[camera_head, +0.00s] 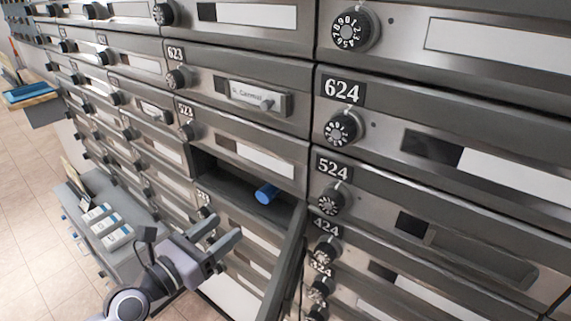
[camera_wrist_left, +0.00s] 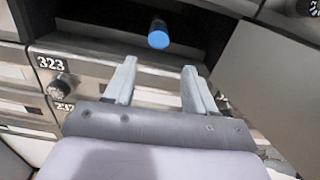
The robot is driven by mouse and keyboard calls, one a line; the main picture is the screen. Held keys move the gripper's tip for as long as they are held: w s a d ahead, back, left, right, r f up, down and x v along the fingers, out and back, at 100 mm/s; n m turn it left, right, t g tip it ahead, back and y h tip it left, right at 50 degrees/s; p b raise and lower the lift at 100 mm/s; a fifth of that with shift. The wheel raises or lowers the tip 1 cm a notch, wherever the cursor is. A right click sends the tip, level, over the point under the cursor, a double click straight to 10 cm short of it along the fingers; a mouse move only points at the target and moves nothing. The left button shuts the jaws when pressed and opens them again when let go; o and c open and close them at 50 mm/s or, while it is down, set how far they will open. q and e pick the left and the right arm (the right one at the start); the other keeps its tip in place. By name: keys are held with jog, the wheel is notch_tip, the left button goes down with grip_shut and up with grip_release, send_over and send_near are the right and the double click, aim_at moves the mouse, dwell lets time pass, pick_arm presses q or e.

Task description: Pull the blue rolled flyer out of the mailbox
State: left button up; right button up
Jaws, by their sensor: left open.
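The blue rolled flyer (camera_head: 266,193) lies in an open mailbox compartment (camera_head: 226,178), its round end facing out near the front edge. In the left wrist view the flyer (camera_wrist_left: 158,34) shows beyond the fingertips, near the middle. My left gripper (camera_head: 222,227) is below and to the left of the flyer in the head view, apart from it. Its two fingers (camera_wrist_left: 157,75) are spread with nothing between them, pointing toward the compartment. The mailbox door (camera_head: 284,266) hangs open at the right of the compartment. My right gripper is not seen.
Closed mailboxes with dial locks surround the opening, such as 624 (camera_head: 342,92) and 524. A grey counter (camera_head: 112,240) with stacked papers stands at the lower left. The open door borders the space to the right of my left gripper.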

aim_at(262, 196)
pick_arm(q)
jog(key=shift+m, duration=0.3)
jog(key=shift+b+x, duration=1.1)
jog(key=shift+x, duration=5.5)
jog(key=shift+a, duration=0.1)
jog(key=c, duration=0.9)
jog(key=shift+o, duration=0.2)
jog(key=shift+r, duration=0.2)
